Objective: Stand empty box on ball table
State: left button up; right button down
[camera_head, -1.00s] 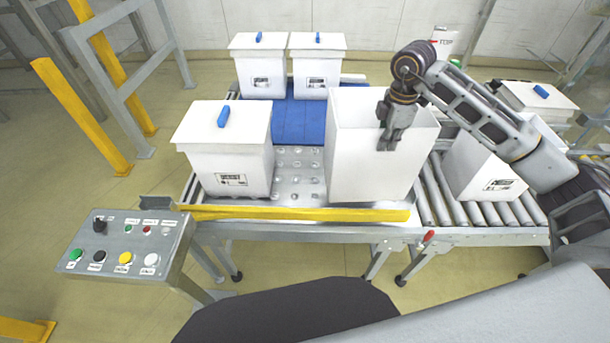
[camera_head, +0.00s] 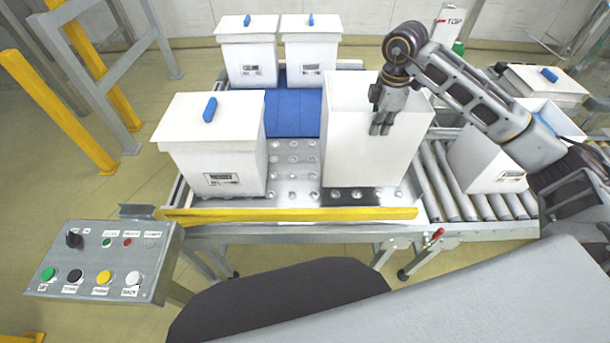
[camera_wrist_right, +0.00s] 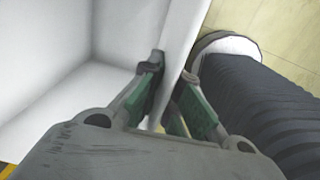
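The empty box (camera_head: 360,148) is white and open-topped, at the right part of the ball table in the head view. It looks upright; a dark strip shows under its front edge, and I cannot tell whether its base touches the balls. In the right wrist view, the gripper (camera_wrist_right: 172,78) has one finger inside and one outside the box wall (camera_wrist_right: 181,30). The ball table (camera_head: 293,172) has a metal top with balls. My left gripper is not in view.
A lidded white box (camera_head: 217,145) stands left on the table. Two more lidded boxes (camera_head: 248,55) stand behind, by a blue surface (camera_head: 293,112). A yellow bar (camera_head: 290,214) edges the front. A roller conveyor (camera_head: 462,190) with another white box (camera_head: 485,160) lies right.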

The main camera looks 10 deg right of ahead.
aim_at(373, 148)
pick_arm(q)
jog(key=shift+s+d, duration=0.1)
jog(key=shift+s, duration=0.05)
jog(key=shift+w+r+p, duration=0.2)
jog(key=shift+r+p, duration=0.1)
pick_arm(e)
notch_tip(373, 148, down, 6)
jog(key=shift+f, duration=0.15)
jog(key=shift+f, duration=1.25)
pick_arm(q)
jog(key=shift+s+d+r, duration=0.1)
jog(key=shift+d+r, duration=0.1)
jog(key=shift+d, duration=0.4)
pick_arm(e)
jog(key=shift+f, duration=0.6)
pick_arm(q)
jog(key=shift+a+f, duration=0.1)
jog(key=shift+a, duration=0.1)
pick_arm(e)
jog(key=shift+f, duration=0.1)
